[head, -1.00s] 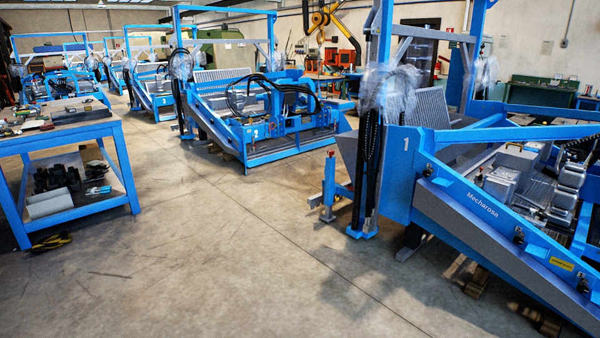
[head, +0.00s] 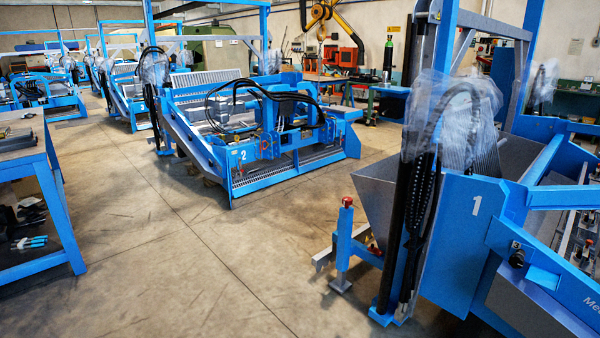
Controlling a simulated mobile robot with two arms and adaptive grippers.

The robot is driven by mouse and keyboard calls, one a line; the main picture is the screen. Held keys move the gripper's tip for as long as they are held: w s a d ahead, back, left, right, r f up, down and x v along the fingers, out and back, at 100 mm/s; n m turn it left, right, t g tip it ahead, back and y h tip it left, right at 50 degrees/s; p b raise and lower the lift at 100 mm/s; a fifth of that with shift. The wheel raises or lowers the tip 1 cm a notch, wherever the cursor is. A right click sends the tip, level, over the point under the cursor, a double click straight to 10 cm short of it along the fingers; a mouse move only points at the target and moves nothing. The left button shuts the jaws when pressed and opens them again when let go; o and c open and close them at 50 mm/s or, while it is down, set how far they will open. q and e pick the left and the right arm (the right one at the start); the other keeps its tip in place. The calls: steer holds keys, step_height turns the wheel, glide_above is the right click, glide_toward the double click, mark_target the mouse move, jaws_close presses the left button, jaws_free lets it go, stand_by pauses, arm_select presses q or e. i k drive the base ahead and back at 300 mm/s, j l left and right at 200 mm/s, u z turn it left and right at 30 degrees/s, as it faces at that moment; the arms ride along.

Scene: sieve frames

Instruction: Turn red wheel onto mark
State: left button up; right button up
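I cannot make out a red wheel with a mark. A small red knob-like part (head: 347,202) sits on top of a short blue upright at the near left corner of the blue machine marked 1 (head: 462,235). It is too small to tell whether it is a wheel, and no mark shows on it. Neither my left nor my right gripper is in view.
The blue machine marked 2 (head: 243,181) stands ahead, left of machine 1. A blue workbench (head: 62,215) with tools is at the left edge. Bare concrete floor (head: 190,270) lies open between them. More blue machines and a green cabinet (head: 222,47) are farther back.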

mark_target(346, 201)
steer(key=i+j, duration=0.1)
steer(key=i, duration=2.7)
steer(key=l+z, duration=0.05)
steer(key=l, duration=0.05)
